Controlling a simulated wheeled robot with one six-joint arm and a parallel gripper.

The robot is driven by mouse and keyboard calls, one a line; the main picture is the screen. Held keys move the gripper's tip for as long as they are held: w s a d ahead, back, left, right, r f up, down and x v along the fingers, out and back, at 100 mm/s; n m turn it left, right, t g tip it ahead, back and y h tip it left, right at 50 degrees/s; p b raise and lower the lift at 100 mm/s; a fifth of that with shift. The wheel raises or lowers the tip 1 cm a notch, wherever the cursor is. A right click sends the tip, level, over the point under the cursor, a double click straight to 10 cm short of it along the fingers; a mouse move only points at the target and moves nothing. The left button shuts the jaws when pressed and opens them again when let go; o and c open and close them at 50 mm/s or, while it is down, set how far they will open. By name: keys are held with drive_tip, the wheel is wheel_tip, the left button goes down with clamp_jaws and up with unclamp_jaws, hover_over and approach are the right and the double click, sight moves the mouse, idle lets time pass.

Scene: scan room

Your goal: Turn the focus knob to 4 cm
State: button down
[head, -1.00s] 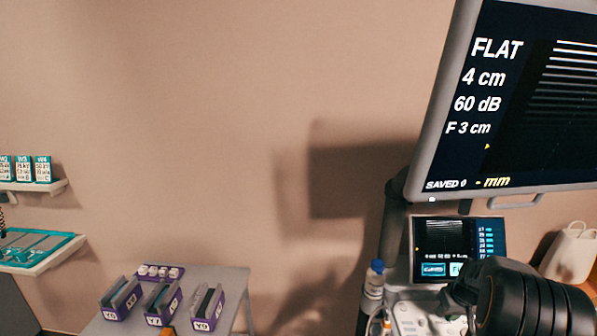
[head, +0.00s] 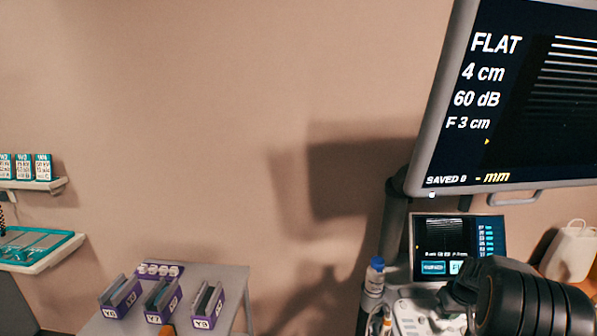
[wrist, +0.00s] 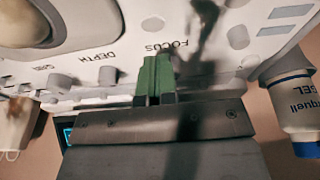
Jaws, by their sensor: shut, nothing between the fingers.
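The large monitor (head: 425,110) at the right of the head view reads FLAT, 4 cm, 60 dB and F 3 cm, with SAVED 0 below. The scanner's control panel (head: 413,312) is under it, partly covered by my arm. In the wrist view the panel carries the labels DEPTH and FOCUS (wrist: 167,47). My gripper (wrist: 153,78) has its green fingers shut and empty, close by the FOCUS label. The focus knob is not clearly visible; the fingers seem to cover its place. A grey knob (wrist: 107,75) sits by the DEPTH label. I cannot tell whether the fingers touch anything.
A gel bottle (wrist: 295,105) stands at the panel's side, and a blue-capped bottle (head: 375,277) shows in the head view. A small touchscreen (head: 440,240) is above the panel. A table (head: 238,285) with purple holders is at lower left. A white bag (head: 570,252) is at right.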

drive_tip(key=shift+s+a+f+b, duration=0.15)
drive_tip(key=shift+a+f+b, duration=0.35)
drive_tip(key=shift+f, duration=0.1)
drive_tip(key=shift+a, duration=0.1)
drive_tip(key=shift+a+b, duration=0.35)
drive_tip(key=shift+b, duration=0.05)
drive_tip(key=shift+r, duration=0.1)
drive_tip(key=shift+s+a, duration=0.15)
drive_tip(key=shift+a, duration=0.05)
idle(0.4)
drive_tip(key=shift+d+r+p, duration=0.15)
drive_tip(key=shift+r+p, duration=0.75)
drive_tip(key=shift+r, duration=0.75)
drive_tip(key=shift+d+r+p, duration=0.1)
drive_tip(key=shift+r+p, duration=0.8)
drive_tip(key=shift+r, duration=0.7)
